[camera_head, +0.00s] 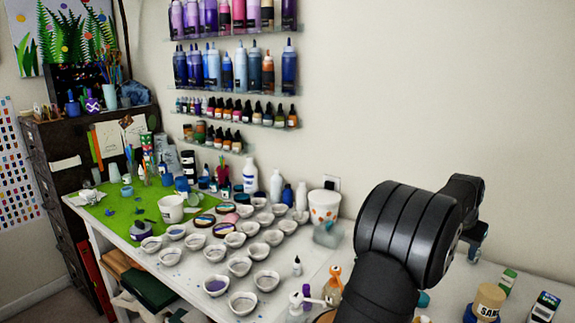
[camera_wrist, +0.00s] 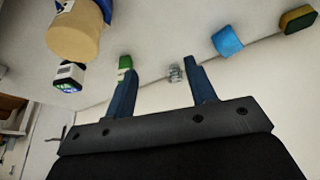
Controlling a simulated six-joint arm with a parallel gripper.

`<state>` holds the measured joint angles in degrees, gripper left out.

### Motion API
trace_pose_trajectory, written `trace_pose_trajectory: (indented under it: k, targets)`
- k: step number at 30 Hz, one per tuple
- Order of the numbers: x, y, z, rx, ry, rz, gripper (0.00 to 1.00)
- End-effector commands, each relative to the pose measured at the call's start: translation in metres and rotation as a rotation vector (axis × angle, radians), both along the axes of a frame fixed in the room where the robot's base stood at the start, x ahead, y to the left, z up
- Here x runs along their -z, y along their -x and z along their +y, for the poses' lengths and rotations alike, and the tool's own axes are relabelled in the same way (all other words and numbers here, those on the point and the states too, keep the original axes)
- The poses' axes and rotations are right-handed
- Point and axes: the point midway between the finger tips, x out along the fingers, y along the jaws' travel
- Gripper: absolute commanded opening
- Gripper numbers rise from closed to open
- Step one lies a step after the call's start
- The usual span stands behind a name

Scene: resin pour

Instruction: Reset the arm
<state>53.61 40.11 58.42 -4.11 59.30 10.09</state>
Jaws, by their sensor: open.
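My gripper (camera_wrist: 158,66) shows in the wrist view with its two blue fingers spread apart and nothing between them touching either finger. Behind the fingers, some way off, are a small green item (camera_wrist: 125,63) and a small grey item (camera_wrist: 176,73). In the head view my black arm rises at the right over the white table (camera_head: 330,262). Its bulky joint hides part of the wall and tabletop, and the fingers cannot be made out clearly there.
Several small cups (camera_head: 240,266) crowd the table left of my arm, with a white bucket (camera_head: 325,207) behind. Orange-topped bottles (camera_head: 334,278) stand close to the arm's left. A tan jar (camera_head: 489,300) and small boxes (camera_head: 544,307) stand at the right. Wall shelves (camera_head: 235,87) hold bottles.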

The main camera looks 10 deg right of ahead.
Motion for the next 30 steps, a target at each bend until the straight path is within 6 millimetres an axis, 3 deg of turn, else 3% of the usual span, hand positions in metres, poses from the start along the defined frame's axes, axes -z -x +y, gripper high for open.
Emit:
trace_pose_trajectory:
  k: [21, 30]
  targets:
    - [0.010, 0.028, 0.116, -0.051, 0.000, 0.000, 0.51]
    - [0.018, 0.042, 0.154, -0.069, -0.002, -0.002, 0.51]
